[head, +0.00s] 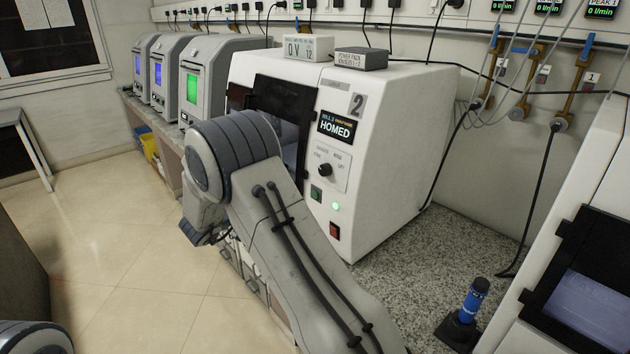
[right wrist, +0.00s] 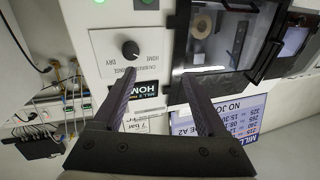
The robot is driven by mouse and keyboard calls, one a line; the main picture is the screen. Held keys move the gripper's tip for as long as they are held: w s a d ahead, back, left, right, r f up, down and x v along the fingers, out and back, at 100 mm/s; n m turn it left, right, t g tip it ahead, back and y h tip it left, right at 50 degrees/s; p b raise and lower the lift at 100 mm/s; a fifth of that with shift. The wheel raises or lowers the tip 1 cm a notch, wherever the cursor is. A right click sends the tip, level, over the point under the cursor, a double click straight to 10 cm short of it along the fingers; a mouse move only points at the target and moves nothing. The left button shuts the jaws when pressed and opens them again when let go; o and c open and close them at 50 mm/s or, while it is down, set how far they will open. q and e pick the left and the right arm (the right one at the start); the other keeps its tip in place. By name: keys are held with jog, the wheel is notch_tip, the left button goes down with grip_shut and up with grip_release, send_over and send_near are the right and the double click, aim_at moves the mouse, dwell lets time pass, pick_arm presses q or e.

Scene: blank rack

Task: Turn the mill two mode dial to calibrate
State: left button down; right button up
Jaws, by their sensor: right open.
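Mill two (head: 400,130) is a white machine marked with a 2, and its screen (head: 336,129) reads HOMED. Its mode dial (head: 324,170) is a small black knob on a pale plate below the screen. In the right wrist view the dial (right wrist: 130,50) shows turned round, just beyond and left of the tips of my right gripper (right wrist: 158,75). That gripper is open and empty, with its fingers apart from the dial. In the head view its fingers are hidden behind my right arm. My left gripper is out of view.
A green button (head: 316,192), a lit green lamp (head: 337,206) and a red switch (head: 334,231) sit below the dial. The mill's dark-framed door (right wrist: 215,45) is beside the dial. A blue-handled tool (head: 470,302) stands on the speckled bench (head: 420,275).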

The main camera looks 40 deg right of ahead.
aim_at(322, 171)
jog(key=d+g, duration=0.1)
jog(key=d, duration=0.2)
jog(key=s+d+m+g+h+p, duration=0.1)
jog(key=d, duration=0.3)
jog(key=d+g+p, duration=0.1)
jog(key=d, duration=0.3)
jog(key=shift+s+d+f+m+h, duration=0.25)
jog(key=shift+s+f+m+h, duration=0.05)
jog(key=shift+s, duration=0.05)
jog(key=shift+w+d+f+p, duration=0.15)
jog(key=shift+d+p, duration=0.2)
jog(key=shift+d, duration=0.3)
grip_shut()
